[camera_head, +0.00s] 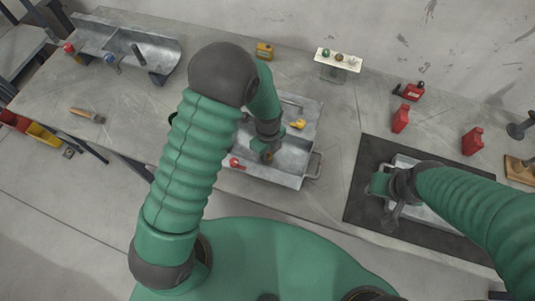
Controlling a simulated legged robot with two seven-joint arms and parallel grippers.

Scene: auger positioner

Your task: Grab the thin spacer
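My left gripper (266,150) points down into a metal tray (288,177) near the middle of the workbench. A small brownish spot shows at its fingertips, too small to identify. A yellow part (298,124) and a red part (235,163) lie in or at the tray, on either side of the gripper. I cannot tell which thing is the thin spacer. My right gripper (390,205) is low over a second metal tray (432,216) on a black mat, which the arm partly hides. The opening of both grippers is too small to make out.
A metal auger trough (125,50) with red and blue knobs stands at the back left. A yellow box (264,51), a white stand (338,60) and red bottles (401,118) (472,141) stand farther back. A brush (87,115) lies left, with bare bench around it.

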